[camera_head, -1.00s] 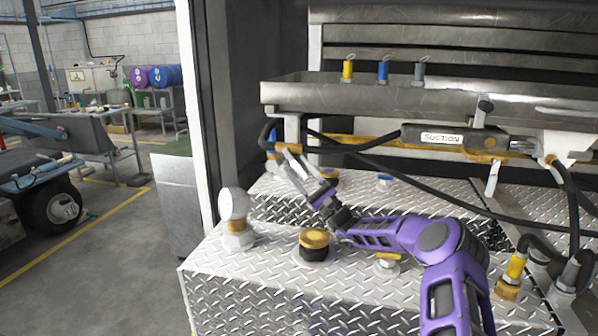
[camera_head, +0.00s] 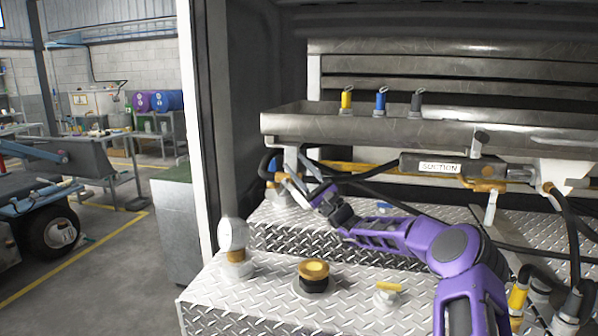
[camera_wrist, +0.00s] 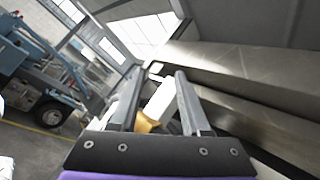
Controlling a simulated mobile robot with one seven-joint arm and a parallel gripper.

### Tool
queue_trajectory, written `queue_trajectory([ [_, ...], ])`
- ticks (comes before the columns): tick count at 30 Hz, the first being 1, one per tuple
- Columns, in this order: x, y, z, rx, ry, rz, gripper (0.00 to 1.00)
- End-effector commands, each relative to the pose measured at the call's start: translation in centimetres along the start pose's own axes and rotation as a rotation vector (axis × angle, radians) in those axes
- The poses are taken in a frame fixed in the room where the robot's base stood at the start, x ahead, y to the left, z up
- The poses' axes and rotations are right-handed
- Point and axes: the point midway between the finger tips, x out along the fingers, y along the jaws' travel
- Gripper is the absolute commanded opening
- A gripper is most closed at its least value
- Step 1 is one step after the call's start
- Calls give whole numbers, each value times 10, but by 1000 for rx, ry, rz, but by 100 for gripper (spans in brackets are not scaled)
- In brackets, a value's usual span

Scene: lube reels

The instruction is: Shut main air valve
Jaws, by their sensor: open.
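My gripper (camera_head: 288,176) is open at the left end of the long metal tray, near its support leg. In the wrist view the two fingers (camera_wrist: 158,100) stand apart, with a white block (camera_wrist: 159,97) and a yellow-orange part (camera_wrist: 147,122) showing between and beyond them. I cannot tell whether the fingers touch either. A small valve with a flat yellow handle (camera_head: 388,287) stands on the front tread-plate deck, below my forearm and clear of it. No label shows which part is the main air valve.
A round gauge (camera_head: 232,234) and a brass-topped cap (camera_head: 313,272) stand on the front deck (camera_head: 260,300). Black hoses hang at the right. Open floor lies left.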

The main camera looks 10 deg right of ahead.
Motion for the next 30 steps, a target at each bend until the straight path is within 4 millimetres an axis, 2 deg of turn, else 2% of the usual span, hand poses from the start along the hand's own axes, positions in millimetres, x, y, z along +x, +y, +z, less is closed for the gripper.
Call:
queue_trajectory([
  [1, 2, 1, 3, -9, 1, 14, 36],
  [4, 8, 9, 15, -56, 14, 101, 18],
  [7, 13, 24, 34, -158, 50, 264, 0],
  [10, 8, 40, 51, -301, 117, 468, 0],
  [14, -14, 47, 64, -512, 232, 714, 0],
  [17, -39, 40, 71, -686, 335, 883, 0],
  [21, -74, 16, 83, -916, 480, 1072, 0],
  [24, -92, -3, 92, -1041, 561, 1163, 0],
  [30, -110, -24, 103, -1164, 640, 1242, 0],
])
